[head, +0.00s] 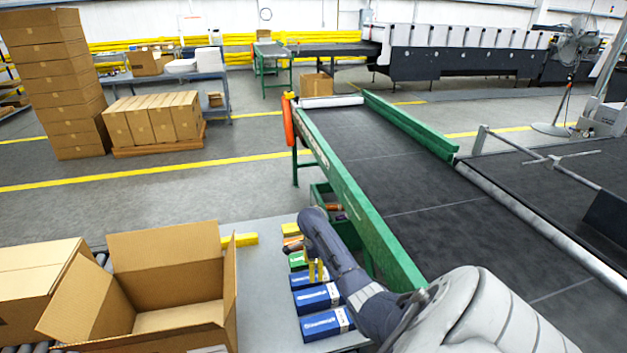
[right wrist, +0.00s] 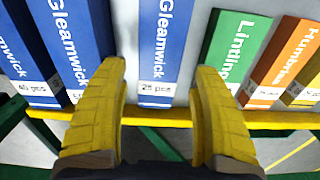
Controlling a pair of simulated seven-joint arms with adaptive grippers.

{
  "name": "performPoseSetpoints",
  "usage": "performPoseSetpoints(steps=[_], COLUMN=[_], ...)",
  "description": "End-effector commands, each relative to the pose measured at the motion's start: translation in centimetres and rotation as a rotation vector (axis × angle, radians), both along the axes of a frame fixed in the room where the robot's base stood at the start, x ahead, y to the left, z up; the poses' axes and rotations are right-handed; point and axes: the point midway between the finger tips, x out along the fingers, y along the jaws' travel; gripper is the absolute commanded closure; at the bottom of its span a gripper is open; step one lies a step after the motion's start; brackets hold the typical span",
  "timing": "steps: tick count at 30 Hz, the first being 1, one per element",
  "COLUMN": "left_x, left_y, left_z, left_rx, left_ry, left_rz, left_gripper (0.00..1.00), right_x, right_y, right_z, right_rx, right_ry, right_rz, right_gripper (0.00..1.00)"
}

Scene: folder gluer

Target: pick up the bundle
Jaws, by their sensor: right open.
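Several flat bundles stand in a row on the grey table (head: 262,295). Three are blue Gleamwick bundles: the nearest (head: 325,324), the middle one (head: 316,299) and the farthest (head: 303,281). My right gripper (head: 317,270) is open, its yellow fingers at the farthest blue bundle. In the right wrist view this bundle (right wrist: 163,45) shows in the gap between the fingertips (right wrist: 158,70). Nothing is gripped, and I cannot tell how far the fingers reach down beside it. My left gripper is out of view.
An orange bundle (right wrist: 279,62) and a yellow one (right wrist: 306,85) continue the row. An open cardboard box (head: 165,260) stands left of the bundles. The green-railed conveyor (head: 400,170) runs close on the right; its belt is empty.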

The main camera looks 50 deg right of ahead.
Motion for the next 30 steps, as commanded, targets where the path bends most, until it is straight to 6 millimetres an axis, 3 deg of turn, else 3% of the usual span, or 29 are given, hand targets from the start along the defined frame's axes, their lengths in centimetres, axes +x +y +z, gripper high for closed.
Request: performPoseSetpoints(steps=[15, 27, 30], left_x=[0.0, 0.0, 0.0], left_y=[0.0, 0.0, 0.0], left_z=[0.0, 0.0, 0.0], left_rx=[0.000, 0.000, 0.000], left_ry=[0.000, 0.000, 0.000], left_rz=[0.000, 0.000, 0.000], left_gripper=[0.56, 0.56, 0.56], right_x=[-0.2, -0.2, -0.2], right_y=[-0.1, -0.2, -0.2], right_z=[-4.6, -5.3, -5.2], right_rx=[0.000, -0.001, -0.001], right_ry=[0.001, 0.001, 0.001], right_rz=[0.000, 0.000, 0.000], right_gripper=[0.35, 0.35, 0.44])
